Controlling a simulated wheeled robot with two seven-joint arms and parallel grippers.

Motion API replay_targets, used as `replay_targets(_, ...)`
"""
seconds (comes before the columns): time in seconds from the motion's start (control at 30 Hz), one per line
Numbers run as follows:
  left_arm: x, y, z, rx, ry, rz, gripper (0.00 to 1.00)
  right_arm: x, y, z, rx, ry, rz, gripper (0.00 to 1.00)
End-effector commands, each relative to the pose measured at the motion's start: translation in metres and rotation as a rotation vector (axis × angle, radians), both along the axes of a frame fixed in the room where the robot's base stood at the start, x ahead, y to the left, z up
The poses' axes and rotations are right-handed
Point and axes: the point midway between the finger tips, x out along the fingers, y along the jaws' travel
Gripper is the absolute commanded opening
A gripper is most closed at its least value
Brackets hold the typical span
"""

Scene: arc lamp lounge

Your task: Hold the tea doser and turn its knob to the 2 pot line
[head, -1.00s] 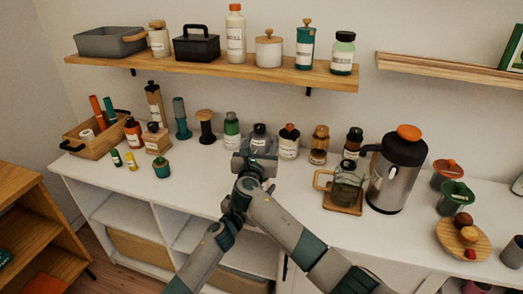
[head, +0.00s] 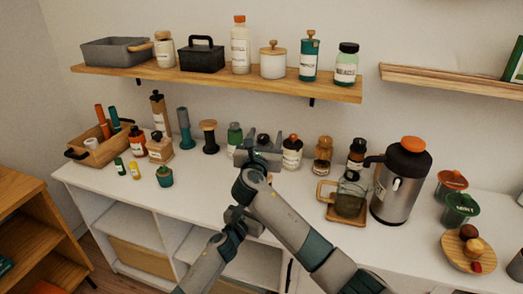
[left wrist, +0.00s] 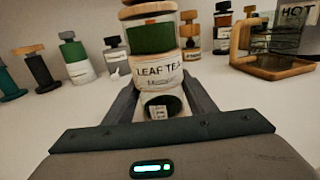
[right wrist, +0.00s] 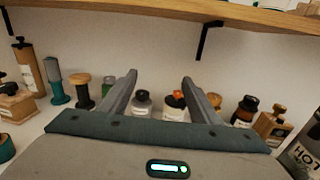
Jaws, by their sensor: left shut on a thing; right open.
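The tea doser (left wrist: 152,76) shows in the left wrist view as an upright cream and green jar with a "LEAF TEA" label, a wooden top cut off by the frame and a round opening low on its front. My left gripper (left wrist: 160,103) is shut around its lower body. In the head view my arms hide the doser and most of the left gripper. My right gripper (head: 259,153) is open and empty above the white counter; its spread fingers (right wrist: 160,88) also show in the right wrist view, without the doser between them. The 2 pot line cannot be made out.
Several bottles and jars line the back of the white counter (head: 205,185). A steel kettle (head: 395,190) and a glass pot (head: 350,197) on a wooden trivet stand to the right. A wooden shelf (head: 215,84) hangs above. The counter's front left is mostly clear.

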Motion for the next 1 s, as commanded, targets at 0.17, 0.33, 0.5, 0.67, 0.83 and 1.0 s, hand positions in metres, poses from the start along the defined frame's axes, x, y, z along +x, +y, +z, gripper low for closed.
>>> replay_targets(0.17, 0.0, 0.001, 0.0, 0.0, 0.0, 0.001, 0.16, 0.0, -0.004, -0.004, 0.103, -0.019, 0.017, 0.57)
replay_targets(0.33, 0.0, 0.001, 0.0, 0.0, 0.0, 0.001, 0.16, -0.001, -0.01, -0.008, 0.288, -0.052, 0.051, 0.57)
replay_targets(0.5, 0.0, 0.001, 0.0, 0.0, 0.001, 0.001, 0.16, -0.004, -0.017, -0.015, 0.533, -0.082, 0.096, 0.57)
replay_targets(0.67, 0.0, 0.0, 0.0, 0.0, 0.001, 0.001, 0.16, -0.008, -0.023, -0.021, 0.772, -0.1, 0.139, 0.57)
replay_targets(0.83, 0.0, 0.0, 0.0, 0.0, 0.001, 0.001, 0.16, -0.013, -0.029, -0.027, 1.027, -0.107, 0.183, 0.57)
replay_targets(1.0, 0.0, 0.0, 0.0, 0.0, 0.001, 0.001, 0.16, -0.018, -0.034, -0.032, 1.284, -0.099, 0.221, 0.57)
